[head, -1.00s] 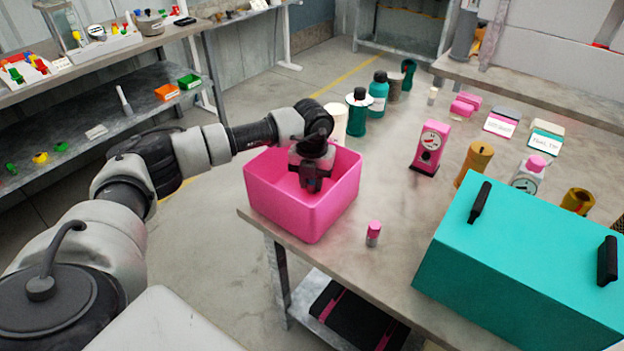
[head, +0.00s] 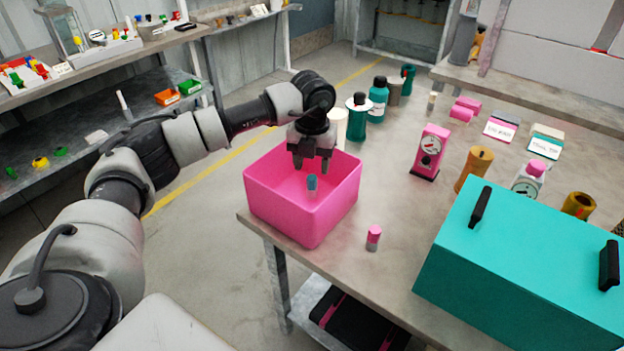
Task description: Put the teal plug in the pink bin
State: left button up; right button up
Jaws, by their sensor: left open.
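The pink bin (head: 290,217) stands at the table's left corner in the head view. A small teal plug (head: 311,183) with a grey lower part is inside the bin's outline, just below my left gripper's fingertips. Whether it rests on the bin floor or is still in the air I cannot tell. My left gripper (head: 311,168) points down over the bin. Its two fingers are apart and nothing is between them. My right gripper is not in view.
A pink-capped plug (head: 373,237) stands on the table right of the bin. A large teal box (head: 520,265) fills the table's front right. Teal bottles (head: 378,99), a pink gauge block (head: 430,152) and brass cylinders stand farther back. The table between bin and teal box is mostly clear.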

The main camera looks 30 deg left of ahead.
aim_at(312, 177)
pick_arm(q)
notch_tip(312, 177, up, 5)
jog(key=shift+r, duration=0.15)
dwell(0.5)
